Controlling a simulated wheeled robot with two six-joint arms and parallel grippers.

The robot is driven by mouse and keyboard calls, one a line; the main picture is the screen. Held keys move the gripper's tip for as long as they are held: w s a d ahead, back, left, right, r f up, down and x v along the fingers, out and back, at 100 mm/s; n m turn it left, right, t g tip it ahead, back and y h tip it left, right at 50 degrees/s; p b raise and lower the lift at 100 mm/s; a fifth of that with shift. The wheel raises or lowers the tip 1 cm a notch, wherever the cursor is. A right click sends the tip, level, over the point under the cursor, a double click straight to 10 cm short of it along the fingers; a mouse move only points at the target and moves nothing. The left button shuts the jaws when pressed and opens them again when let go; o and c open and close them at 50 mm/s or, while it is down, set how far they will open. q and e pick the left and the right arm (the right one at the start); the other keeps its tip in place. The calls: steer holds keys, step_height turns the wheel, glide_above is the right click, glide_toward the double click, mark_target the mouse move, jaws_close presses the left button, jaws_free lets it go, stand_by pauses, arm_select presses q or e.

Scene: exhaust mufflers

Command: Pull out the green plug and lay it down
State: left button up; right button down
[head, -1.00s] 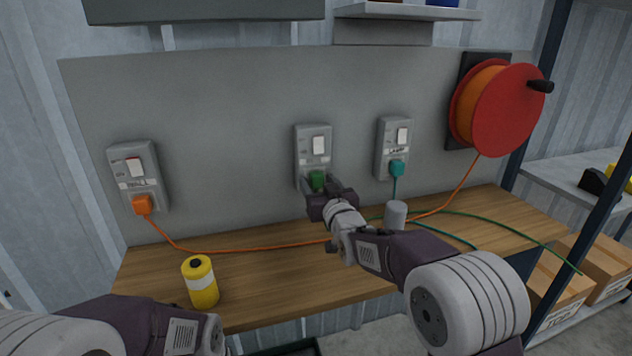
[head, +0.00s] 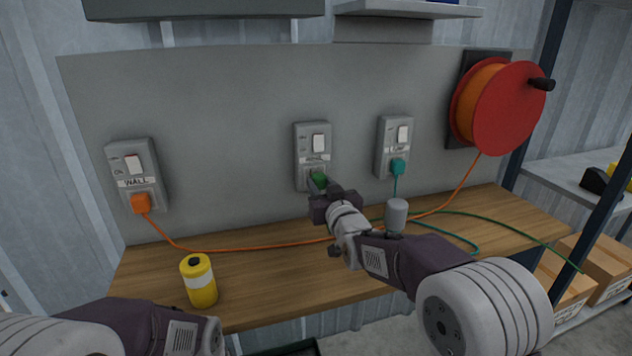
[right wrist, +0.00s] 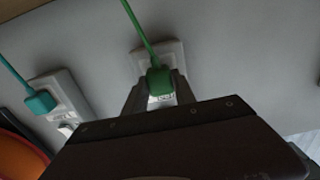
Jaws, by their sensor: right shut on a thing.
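The green plug (head: 319,179) is at the lower part of the middle wall socket (head: 313,150). My right gripper (head: 323,188) is shut on it. In the right wrist view the green plug (right wrist: 159,80) sits between the two fingers, with its green cable running up out of the picture and the socket plate (right wrist: 158,54) behind it. I cannot tell whether the plug's pins are clear of the socket. My left arm shows at the lower left of the head view, but its gripper is out of the picture.
An orange plug (head: 141,203) sits in the left socket, a teal plug (head: 397,167) in the right one. A yellow canister (head: 199,282) and a grey cylinder (head: 396,213) stand on the wooden bench (head: 270,280). Cables cross its back; the middle front is clear.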

mark_target(321, 183)
steer(key=shift+b+v, duration=1.05)
steer(key=shift+v, duration=1.1)
steer(key=shift+r, duration=0.15)
